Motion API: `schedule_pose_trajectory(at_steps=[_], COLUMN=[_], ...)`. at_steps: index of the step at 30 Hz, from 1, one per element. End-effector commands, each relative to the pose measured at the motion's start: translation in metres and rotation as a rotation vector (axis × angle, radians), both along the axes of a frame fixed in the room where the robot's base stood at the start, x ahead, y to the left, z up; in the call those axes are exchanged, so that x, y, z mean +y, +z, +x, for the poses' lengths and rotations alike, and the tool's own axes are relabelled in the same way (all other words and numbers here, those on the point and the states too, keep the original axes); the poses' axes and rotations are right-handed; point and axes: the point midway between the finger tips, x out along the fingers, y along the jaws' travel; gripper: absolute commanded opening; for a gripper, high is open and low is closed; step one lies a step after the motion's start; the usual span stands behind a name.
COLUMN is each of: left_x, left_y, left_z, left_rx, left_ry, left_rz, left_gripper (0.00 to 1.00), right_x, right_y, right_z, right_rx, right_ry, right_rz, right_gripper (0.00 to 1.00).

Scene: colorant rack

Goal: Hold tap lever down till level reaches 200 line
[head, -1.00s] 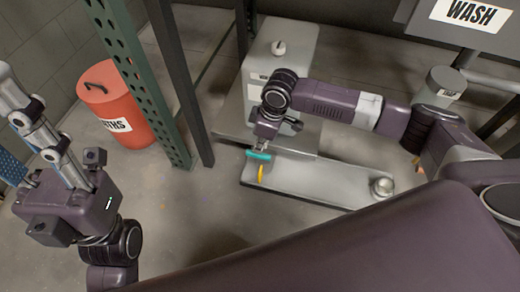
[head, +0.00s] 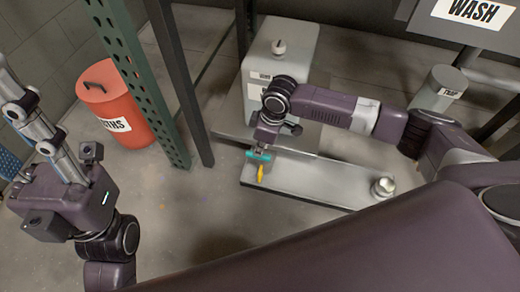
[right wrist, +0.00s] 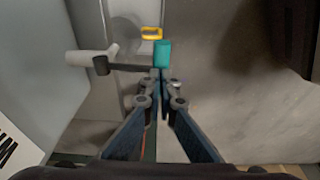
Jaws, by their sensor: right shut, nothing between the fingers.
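My right gripper (head: 262,143) is shut and empty, at the front of the grey dispenser (head: 288,50). In the right wrist view its fingertips (right wrist: 160,78) are together just below a teal block (right wrist: 162,53) at the end of a dark bar; whether they touch is unclear. The bar runs left to a pale grey knob (right wrist: 88,56). A yellow loop (right wrist: 152,33) shows just beyond the teal block. In the head view the teal piece (head: 258,155) lies under my gripper, the yellow piece below it. My left gripper (head: 40,130) is at the left, fingertips partly out of view. No level or 200 line is readable.
A long pale base (head: 320,184) extends right from the dispenser, with a round metal piece (head: 383,187) at its end. A red bin (head: 117,105) stands behind the green perforated post (head: 135,75). A grey canister (head: 441,88) stands at right.

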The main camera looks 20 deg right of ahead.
Motion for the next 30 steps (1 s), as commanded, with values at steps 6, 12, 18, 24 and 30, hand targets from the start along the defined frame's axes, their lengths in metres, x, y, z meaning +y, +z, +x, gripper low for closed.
schedule_pose_trajectory(at_steps=[6, 12, 18, 24, 30], left_x=[0.001, 0.001, 0.001, 0.000, 0.000], left_y=[0.000, 0.002, 0.002, 0.003, 0.005], left_z=[0.000, 0.000, 0.000, 0.001, 0.001], left_rx=[-0.005, -0.018, -0.022, -0.024, -0.034], left_ry=[0.001, 0.003, 0.003, 0.004, 0.003], left_rz=[-0.004, -0.009, -0.009, -0.006, -0.003], left_gripper=[0.40, 0.40, 0.40, 0.40, 0.40], right_x=[0.000, 0.000, 0.000, 0.000, 0.000], right_y=[-0.007, -0.014, -0.020, -0.026, -0.032], right_z=[0.000, 0.000, 0.000, -0.001, -0.001], right_rx=[-0.001, 0.000, 0.002, 0.001, 0.002], right_ry=[0.000, -0.001, -0.001, 0.000, 0.000], right_rz=[0.001, 0.000, 0.000, 0.000, -0.001], right_gripper=[0.00, 0.00, 0.00, 0.00, 0.00])
